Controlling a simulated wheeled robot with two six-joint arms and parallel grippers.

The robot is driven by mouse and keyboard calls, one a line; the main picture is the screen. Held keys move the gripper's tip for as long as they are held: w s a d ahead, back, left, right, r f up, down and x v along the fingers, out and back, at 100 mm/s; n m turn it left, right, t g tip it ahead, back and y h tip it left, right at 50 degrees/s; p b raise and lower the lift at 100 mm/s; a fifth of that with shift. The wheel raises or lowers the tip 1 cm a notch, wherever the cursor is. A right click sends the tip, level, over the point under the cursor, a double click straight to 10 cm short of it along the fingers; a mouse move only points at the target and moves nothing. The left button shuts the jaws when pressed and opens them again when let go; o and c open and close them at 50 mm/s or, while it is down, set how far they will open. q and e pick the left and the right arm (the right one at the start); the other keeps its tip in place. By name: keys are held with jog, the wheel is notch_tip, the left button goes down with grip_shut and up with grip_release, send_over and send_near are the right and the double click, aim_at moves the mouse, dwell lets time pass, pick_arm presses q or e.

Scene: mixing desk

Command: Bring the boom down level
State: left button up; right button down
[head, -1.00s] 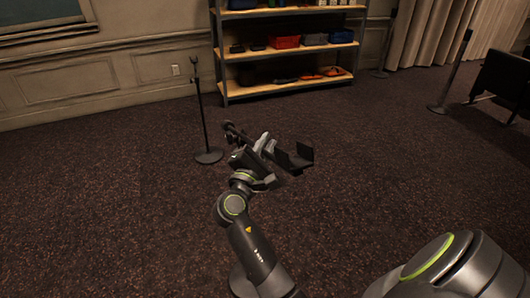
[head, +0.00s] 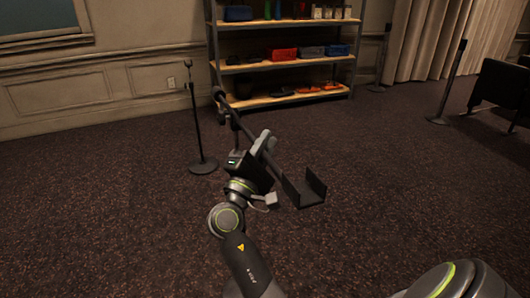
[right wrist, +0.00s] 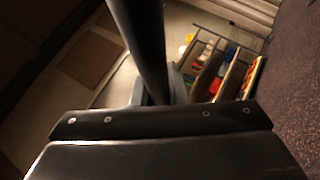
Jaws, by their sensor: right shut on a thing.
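The boom (head: 234,112) is a dark bar in the head view, running from the upper left down to a black U-shaped bracket (head: 308,192) at its near right end. My right gripper (head: 262,145) is shut on the bar between its ends, and hides part of it. A short upright piece (head: 235,126) shows beneath the bar's far part; what carries the boom is mostly hidden. I cannot tell from this angle whether the bar is level. In the right wrist view a thick dark tube (right wrist: 145,45) runs up from behind a dark plate with screws. My left gripper is not in view.
A thin black stand (head: 196,125) with a round base stands just left of the boom. A shelf unit (head: 285,58) with boxes and bins is against the back wall. Belt posts (head: 449,85) and a dark chair (head: 503,85) are at the right.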

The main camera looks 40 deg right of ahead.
pick_arm(q)
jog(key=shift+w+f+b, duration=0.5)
jog(key=shift+b, duration=0.1)
pick_arm(e)
jog(key=shift+f+m, duration=0.3)
jog(key=shift+f, duration=0.1)
jog(key=c, duration=1.4)
grip_release()
jog(key=shift+c, duration=0.2)
jog(key=shift+f, duration=0.1)
